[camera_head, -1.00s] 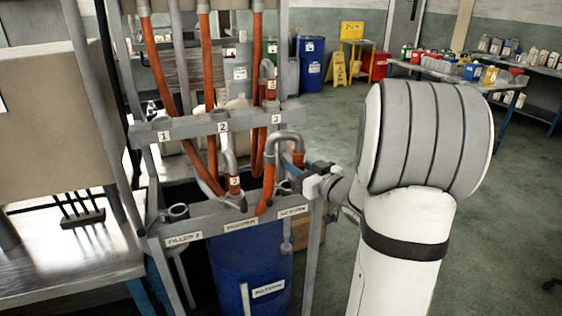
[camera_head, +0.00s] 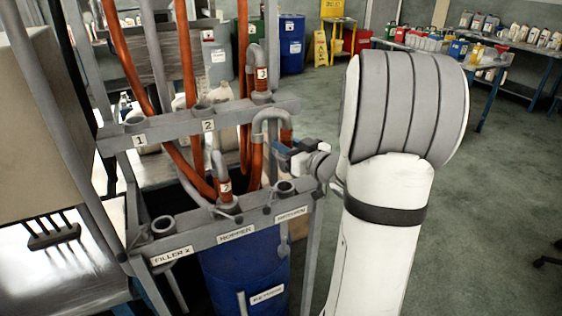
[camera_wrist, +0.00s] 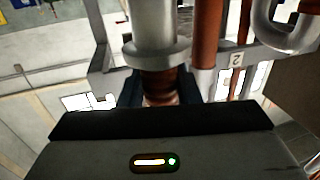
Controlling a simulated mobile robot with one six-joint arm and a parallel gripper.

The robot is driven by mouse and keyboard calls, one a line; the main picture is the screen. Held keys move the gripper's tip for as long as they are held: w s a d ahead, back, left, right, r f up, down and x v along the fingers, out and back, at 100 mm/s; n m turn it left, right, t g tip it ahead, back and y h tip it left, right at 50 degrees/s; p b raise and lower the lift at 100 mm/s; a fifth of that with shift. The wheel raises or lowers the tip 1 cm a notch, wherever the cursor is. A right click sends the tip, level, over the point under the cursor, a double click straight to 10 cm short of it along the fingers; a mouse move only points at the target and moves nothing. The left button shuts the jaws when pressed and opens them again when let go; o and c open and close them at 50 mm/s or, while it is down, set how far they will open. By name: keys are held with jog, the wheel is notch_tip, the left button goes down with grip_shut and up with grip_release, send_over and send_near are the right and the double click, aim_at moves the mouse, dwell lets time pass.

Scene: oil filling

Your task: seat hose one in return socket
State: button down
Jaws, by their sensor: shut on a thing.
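Hose one (camera_head: 268,116) is a grey bent pipe with an orange collar; its number is not readable. My gripper (camera_head: 292,150) is shut on its orange collar, which also shows between the dark fingers in the wrist view (camera_wrist: 162,84). The return socket (camera_head: 284,187) is a grey ring at the right of the lower rail, above the label RETURN.
Hose two (camera_head: 225,187) stands in the hopper socket; the filler socket (camera_head: 162,226) is empty. Hose three (camera_head: 262,77) sits on the upper rail (camera_head: 190,127). A blue drum (camera_head: 240,270) stands below. Orange hoses hang close by on the left.

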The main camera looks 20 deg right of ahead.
aim_at(285, 172)
jog(key=f+b, duration=0.1)
jog(key=f, duration=0.1)
jog(key=f+b, duration=0.1)
jog(key=f, duration=0.1)
jog(key=f+b, duration=0.1)
jog(key=f, duration=0.1)
jog(key=shift+s+a+f, duration=0.1)
jog(key=shift+a, duration=0.2)
jog(key=shift+f, duration=0.25)
jog(key=shift+f, duration=0.15)
jog(key=shift+f+b, duration=1.1)
jog(key=shift+f, duration=0.05)
jog(key=c, duration=1)
grip_release()
jog(key=shift+o, duration=0.4)
jog(key=shift+o, duration=0.5)
jog(key=shift+s, duration=0.15)
